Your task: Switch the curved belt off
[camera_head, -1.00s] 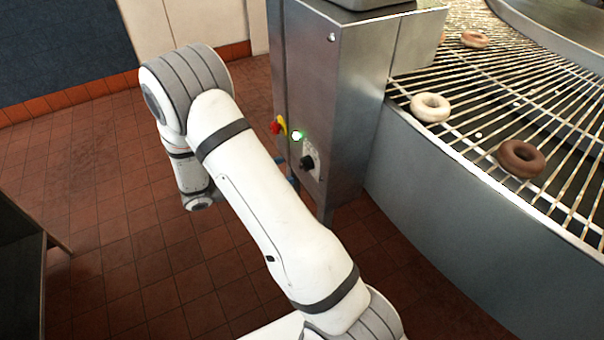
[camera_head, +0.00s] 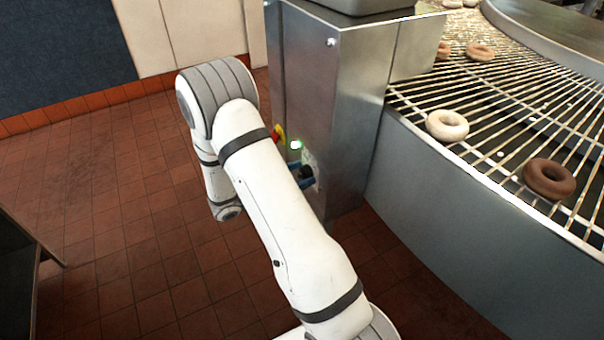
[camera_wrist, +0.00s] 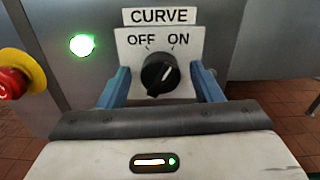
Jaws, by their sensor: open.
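The black rotary knob (camera_wrist: 160,74) sits on a white plate marked OFF at left and ON at right, under a CURVE label (camera_wrist: 159,16). Its bar is slanted, running from upper right to lower left; a pale mark shows at the lower left end. The green lamp (camera_wrist: 82,45) left of it is lit. My gripper (camera_wrist: 160,68) is open, one blue finger on each side of the knob; contact cannot be told. In the head view the blue fingers (camera_head: 306,183) are at the knob (camera_head: 306,171), partly hidden by my arm.
A red and yellow emergency button (camera_wrist: 18,75) juts out left of the lamp. The steel cabinet (camera_head: 345,110) carries these controls. The curved belt (camera_head: 480,110) with several doughnuts lies to the right. Open tiled floor (camera_head: 110,210) is at left.

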